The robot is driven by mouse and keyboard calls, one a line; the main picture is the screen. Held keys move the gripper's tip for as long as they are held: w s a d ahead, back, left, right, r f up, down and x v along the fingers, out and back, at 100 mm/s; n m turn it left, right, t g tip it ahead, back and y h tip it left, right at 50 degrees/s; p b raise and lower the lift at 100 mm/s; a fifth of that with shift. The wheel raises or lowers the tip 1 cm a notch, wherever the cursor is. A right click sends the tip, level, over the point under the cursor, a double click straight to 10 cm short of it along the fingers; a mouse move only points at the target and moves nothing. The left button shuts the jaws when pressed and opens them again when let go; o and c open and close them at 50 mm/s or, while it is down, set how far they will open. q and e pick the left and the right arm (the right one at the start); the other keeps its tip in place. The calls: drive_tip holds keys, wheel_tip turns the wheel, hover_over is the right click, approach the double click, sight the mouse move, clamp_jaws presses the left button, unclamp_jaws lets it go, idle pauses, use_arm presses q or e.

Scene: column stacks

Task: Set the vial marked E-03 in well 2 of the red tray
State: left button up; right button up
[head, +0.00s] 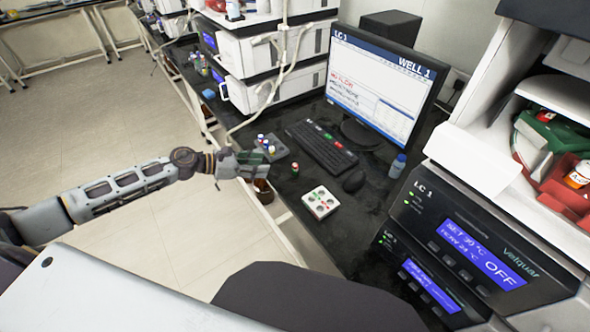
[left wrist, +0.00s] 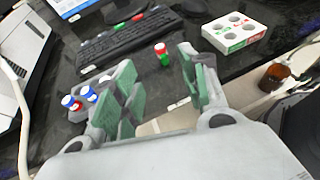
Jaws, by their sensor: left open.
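My left gripper (head: 254,165) is open and empty at the bench's front edge, beside a grey rack (head: 275,155). Its green-padded fingers also show wide apart in the left wrist view (left wrist: 160,92). The rack holds several small vials with coloured caps, partly hidden by a finger in the left wrist view. A green vial with a red and white cap (head: 295,168) stands alone on the bench; in the left wrist view it (left wrist: 162,55) is beyond the fingers. No vial marking is readable. A red tray (head: 566,208) sits in the right-hand instrument's bay beside a green one (head: 545,137).
A white block with round wells (head: 320,202) lies on the black bench. Behind are a keyboard (head: 322,146), mouse (head: 354,181) and monitor (head: 380,90) reading "LC 1" and "WELL 1". A blue-capped bottle (head: 397,167) stands right. A brown bottle (left wrist: 275,72) is below the bench edge.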

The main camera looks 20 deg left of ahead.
sight(295, 169)
use_arm(q)
drive_tip(key=shift+x, duration=2.3)
drive_tip(key=shift+p+x, duration=0.3)
drive_tip(key=shift+x, duration=0.7)
drive_tip(key=shift+d+f, duration=0.1)
drive_tip(key=shift+d, duration=0.05)
use_arm(e)
drive_tip(key=shift+s+d+r, duration=0.1)
drive_tip(key=shift+s+d, duration=0.3)
drive_tip(key=shift+s, duration=0.05)
drive_tip(key=shift+w, duration=0.2)
